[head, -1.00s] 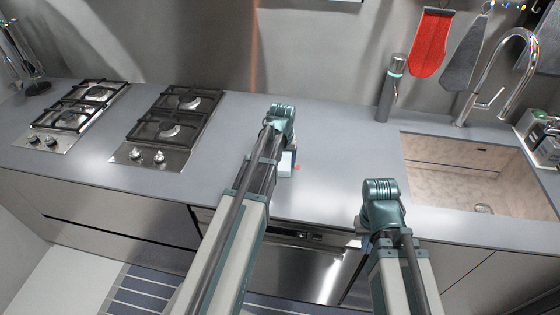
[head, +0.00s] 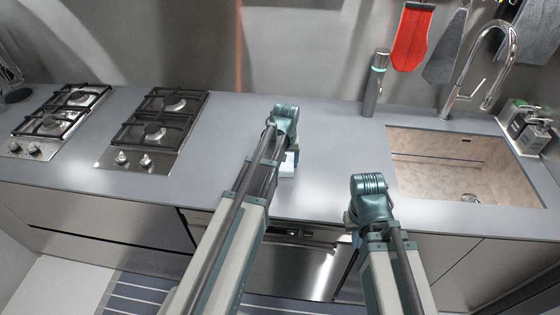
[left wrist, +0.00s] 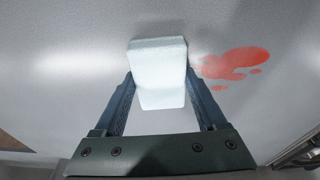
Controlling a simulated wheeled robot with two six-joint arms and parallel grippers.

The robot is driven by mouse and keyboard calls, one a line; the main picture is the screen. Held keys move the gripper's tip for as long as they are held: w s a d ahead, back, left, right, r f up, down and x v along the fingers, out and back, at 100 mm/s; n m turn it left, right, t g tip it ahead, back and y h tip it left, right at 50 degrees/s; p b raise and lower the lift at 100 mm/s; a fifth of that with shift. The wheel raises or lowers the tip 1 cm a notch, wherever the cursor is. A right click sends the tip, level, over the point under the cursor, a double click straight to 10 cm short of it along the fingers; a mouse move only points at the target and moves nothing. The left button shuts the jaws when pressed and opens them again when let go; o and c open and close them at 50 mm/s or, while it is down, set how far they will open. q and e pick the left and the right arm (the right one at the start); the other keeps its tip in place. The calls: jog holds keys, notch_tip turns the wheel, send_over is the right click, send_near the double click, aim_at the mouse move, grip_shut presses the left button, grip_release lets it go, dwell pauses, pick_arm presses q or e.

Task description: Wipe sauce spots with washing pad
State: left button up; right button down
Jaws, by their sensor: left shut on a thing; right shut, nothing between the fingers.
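The washing pad (left wrist: 160,65) is a pale, whitish block between the fingers of my left gripper (left wrist: 160,95) in the left wrist view. The gripper is shut on it, close over the counter. Red sauce spots (left wrist: 236,64) lie on the counter just right of the pad in that view, one large blot with small drops. In the head view the pad (head: 288,166) shows partly beside my left wrist, and the sauce is hidden. My right gripper (head: 350,220) is shut and empty near the counter's front edge, its fingertips mostly hidden by the wrist.
A second hob (head: 55,122) is further left. A grey cylinder (head: 375,85) stands behind, near the tap (head: 490,75). Bottles (head: 527,125) stand right of the sink.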

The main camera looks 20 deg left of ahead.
pick_arm(q)
jog(key=shift+w+d, duration=0.25)
jog(key=shift+d, duration=0.75)
jog(key=shift+f, duration=0.1)
jog(key=shift+a, duration=0.15)
jog(key=shift+s+a, duration=0.2)
jog(key=shift+a, duration=0.65)
jog(key=shift+s+a, duration=0.15)
jog(key=shift+a, duration=0.7)
jog(key=shift+a, duration=0.15)
jog(key=shift+s+a, duration=0.2)
jog(key=shift+a, duration=0.55)
jog(key=shift+s+a, duration=0.2)
jog(key=shift+a, duration=0.55)
jog(key=shift+a, duration=0.1)
